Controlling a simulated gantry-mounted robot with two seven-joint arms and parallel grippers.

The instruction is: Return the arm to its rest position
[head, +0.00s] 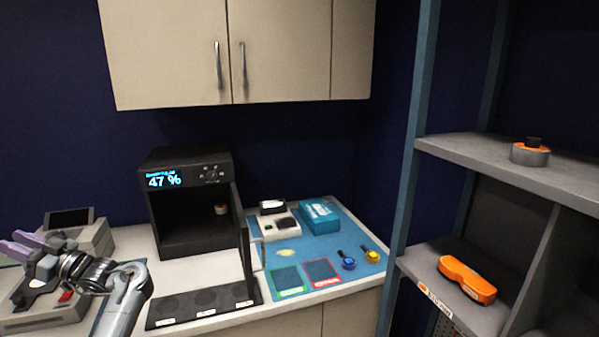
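My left gripper (24,244), with purple fingers, is at the far left of the head view. Its silver arm rises from the bottom edge, and the fingers point left. It is in front of a grey device on the counter, and whether it touches the device is unclear. The fingers lie close together in this view, so I cannot tell whether they are open or shut. I see nothing clearly held between them. My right gripper is not in view.
A black box with a display reading 47 % (190,180) stands open on the white counter. A blue mat (325,250) holds several small items. Cabinets (165,60) hang above.

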